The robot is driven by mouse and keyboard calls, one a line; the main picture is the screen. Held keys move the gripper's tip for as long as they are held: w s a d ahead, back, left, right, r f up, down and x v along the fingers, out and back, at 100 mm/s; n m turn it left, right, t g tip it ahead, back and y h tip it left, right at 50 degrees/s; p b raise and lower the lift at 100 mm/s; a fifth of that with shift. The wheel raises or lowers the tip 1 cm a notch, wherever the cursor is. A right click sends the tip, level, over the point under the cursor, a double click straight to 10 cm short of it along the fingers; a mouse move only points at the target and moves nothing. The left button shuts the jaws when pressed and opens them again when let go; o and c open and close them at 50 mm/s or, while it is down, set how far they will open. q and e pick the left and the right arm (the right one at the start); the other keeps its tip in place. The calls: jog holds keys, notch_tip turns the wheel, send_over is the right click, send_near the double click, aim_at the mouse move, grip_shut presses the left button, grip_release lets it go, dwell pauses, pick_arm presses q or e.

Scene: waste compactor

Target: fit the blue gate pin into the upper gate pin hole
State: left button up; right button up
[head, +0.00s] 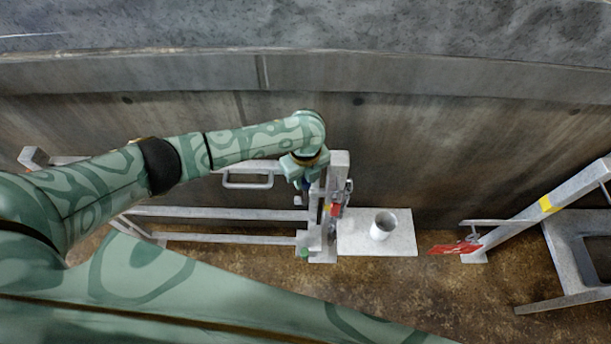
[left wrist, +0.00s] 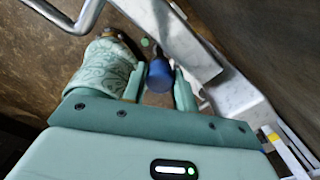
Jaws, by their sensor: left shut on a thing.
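My left gripper (head: 302,180) is at the upper left side of the pale metal gate post (head: 340,165). In the left wrist view the blue gate pin (left wrist: 160,76) sits between the two fingers of the left gripper (left wrist: 158,92), which is shut on it. In the head view only a small dark blue part of the pin shows below the gripper. The upper gate pin hole cannot be made out; the gripper and post cover that area. A small green piece (head: 304,253) sits low at the post and also shows in the left wrist view (left wrist: 145,42). My right gripper is not in view.
A red-handled latch (head: 335,209) is on the post close to the gripper. A grey handle (head: 248,181) and gate rails (head: 225,214) lie to the left. A white cup (head: 382,226) stands on a light plate (head: 403,243). A red piece (head: 455,248) is at the right frame.

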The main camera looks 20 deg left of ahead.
aim_at(305, 190)
pick_arm(q)
jog(key=shift+f+b, duration=1.8)
jog(key=shift+f, duration=1.25)
jog(key=shift+s+r, duration=0.1)
jog(key=shift+r, duration=0.05)
jog(key=shift+r+p, duration=0.4)
jog(key=shift+p, duration=0.2)
jog(key=shift+r+p, duration=3.1)
jog(key=shift+r, duration=0.35)
jog(key=shift+p, duration=0.5)
